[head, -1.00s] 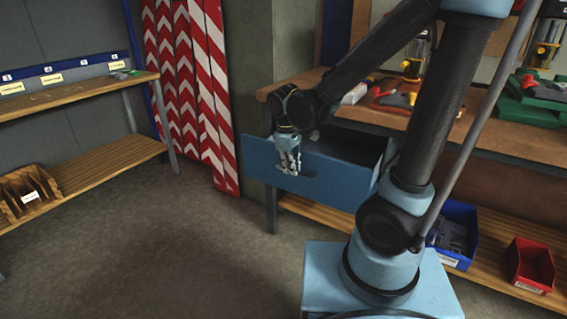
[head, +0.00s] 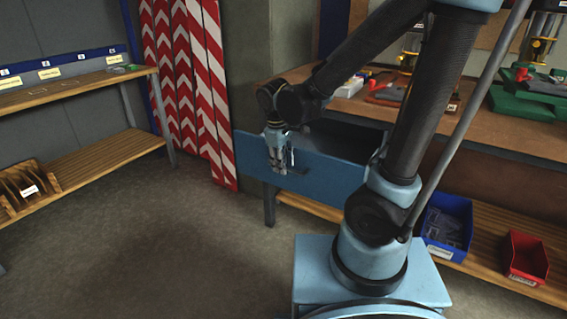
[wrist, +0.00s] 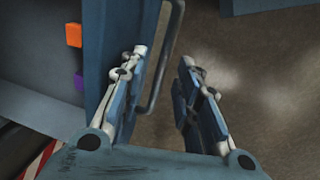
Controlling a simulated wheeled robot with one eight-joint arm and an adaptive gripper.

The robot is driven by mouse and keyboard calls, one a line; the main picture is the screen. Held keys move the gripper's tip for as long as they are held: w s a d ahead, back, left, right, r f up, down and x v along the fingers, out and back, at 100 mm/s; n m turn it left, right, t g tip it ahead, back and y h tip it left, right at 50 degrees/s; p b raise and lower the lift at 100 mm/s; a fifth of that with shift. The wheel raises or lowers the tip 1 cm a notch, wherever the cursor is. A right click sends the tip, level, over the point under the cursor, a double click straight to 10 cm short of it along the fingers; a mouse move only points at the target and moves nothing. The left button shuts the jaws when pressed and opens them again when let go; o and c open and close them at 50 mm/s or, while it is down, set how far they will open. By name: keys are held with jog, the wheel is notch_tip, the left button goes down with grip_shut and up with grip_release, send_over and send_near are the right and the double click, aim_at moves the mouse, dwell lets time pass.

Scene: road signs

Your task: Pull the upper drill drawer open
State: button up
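The blue drill drawer (head: 325,174) stands pulled out from under the workbench, and its dark interior shows behind the front panel. In the wrist view, the drawer's front panel (wrist: 104,30) and its dark bar handle (wrist: 155,90) show. My gripper (head: 279,164) is at the left part of the drawer front in the head view. In the wrist view, my gripper (wrist: 163,62) has its two fingers apart. The left finger overlaps the front panel and the handle bar appears in the gap between the fingers. I cannot tell whether the fingers touch it.
An orange block (wrist: 73,35) and a purple block (wrist: 79,81) show on the drawer's inner side. A blue bin (head: 446,226) and a red bin (head: 526,257) sit on the bench's lower shelf. Red-white striped boards (head: 187,80) stand behind. Floor (head: 150,240) at left is clear.

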notch_tip(320, 180, up, 12)
jog(key=s, duration=0.2)
jog(key=shift+a+f, duration=0.15)
jog(key=shift+a, duration=0.3)
dwell(0.4)
